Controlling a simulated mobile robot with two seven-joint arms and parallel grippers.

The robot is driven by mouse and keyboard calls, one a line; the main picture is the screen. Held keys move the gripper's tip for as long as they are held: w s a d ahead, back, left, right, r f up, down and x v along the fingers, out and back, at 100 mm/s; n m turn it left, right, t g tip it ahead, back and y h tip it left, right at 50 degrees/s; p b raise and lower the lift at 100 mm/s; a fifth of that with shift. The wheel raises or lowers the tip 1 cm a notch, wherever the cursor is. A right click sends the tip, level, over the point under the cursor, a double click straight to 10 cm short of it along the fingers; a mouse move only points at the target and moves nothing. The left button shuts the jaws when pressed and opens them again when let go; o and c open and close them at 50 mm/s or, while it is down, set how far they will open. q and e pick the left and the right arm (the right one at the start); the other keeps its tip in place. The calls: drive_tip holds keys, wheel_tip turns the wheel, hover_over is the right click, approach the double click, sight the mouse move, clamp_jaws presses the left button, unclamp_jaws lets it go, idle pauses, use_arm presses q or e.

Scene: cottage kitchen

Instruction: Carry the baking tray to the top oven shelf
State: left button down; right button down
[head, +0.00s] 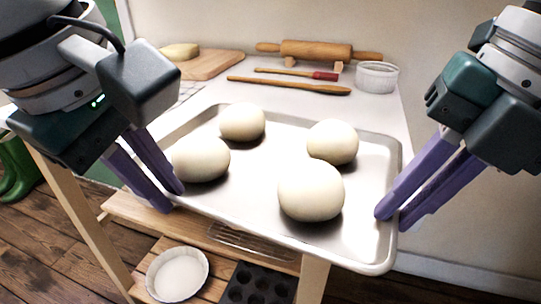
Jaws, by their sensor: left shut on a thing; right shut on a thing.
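The baking tray (262,216) is a shiny metal sheet with a raised rim, in the middle of the head view. Several round pale dough balls (311,190) sit on it. My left gripper (174,198) is shut on the tray's left rim, with purple fingers. My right gripper (390,218) is shut on the tray's right rim near its front corner. The tray looks slightly tilted in the picture, and its near edge reaches past the table's front. The oven and its shelf are not in view.
On the white tabletop (378,108) behind the tray are a rolling pin (315,51), a white ramekin (377,77), a wooden spoon (290,86), a brush (297,73) and a cutting board (208,64). A white dish (177,274) and a muffin tin (258,285) lie on the lower shelf. Green boots (17,167) stand left.

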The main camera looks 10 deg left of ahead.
drive_tip(key=shift+r, duration=0.15)
wheel_tip(320, 180, up, 5)
drive_tip(key=p, duration=0.5)
idle(0.5)
